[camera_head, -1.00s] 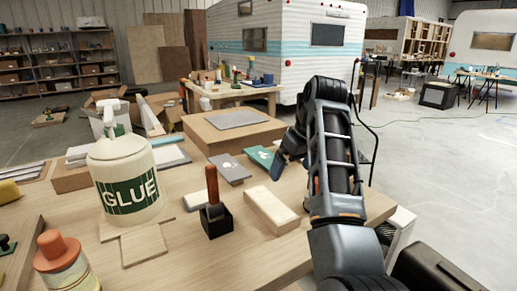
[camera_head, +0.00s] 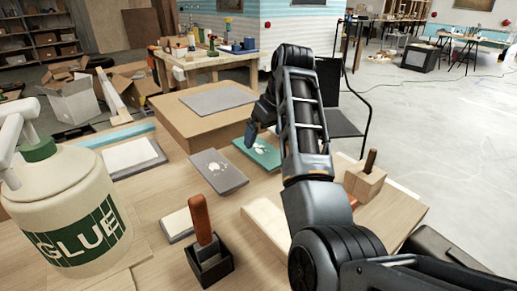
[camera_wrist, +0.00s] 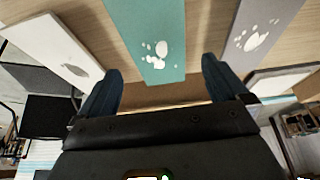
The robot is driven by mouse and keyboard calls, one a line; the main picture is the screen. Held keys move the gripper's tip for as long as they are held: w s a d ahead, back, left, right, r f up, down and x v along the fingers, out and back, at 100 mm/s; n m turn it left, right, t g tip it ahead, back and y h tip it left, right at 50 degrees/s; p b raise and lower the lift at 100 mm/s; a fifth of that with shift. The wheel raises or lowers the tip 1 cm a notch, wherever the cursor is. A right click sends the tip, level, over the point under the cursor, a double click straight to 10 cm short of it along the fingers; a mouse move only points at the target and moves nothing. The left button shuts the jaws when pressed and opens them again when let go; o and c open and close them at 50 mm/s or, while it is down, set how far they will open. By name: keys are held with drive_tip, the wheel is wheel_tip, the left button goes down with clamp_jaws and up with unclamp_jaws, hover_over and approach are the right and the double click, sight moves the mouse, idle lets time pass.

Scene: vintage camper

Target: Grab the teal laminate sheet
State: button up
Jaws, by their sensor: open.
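The teal laminate sheet (camera_head: 257,152) lies flat on the wooden workbench, with white glue blotches on it. My arm partly covers its right side in the head view.
A grey sheet (camera_head: 218,171) with glue lies left of the teal one. A cardboard box (camera_head: 200,120) with a grey panel stands behind. A glue jug (camera_head: 75,205), a brush in a black holder (camera_head: 207,255) and a wooden block (camera_head: 364,184) are on the bench.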

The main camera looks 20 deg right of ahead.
sight(260, 149)
drive_tip(key=x, duration=0.5)
drive_tip(key=shift+w+d+p, duration=0.15)
drive_tip(key=shift+w+p, duration=0.05)
drive_tip(key=shift+p, duration=0.1)
drive_tip(key=c, duration=0.9)
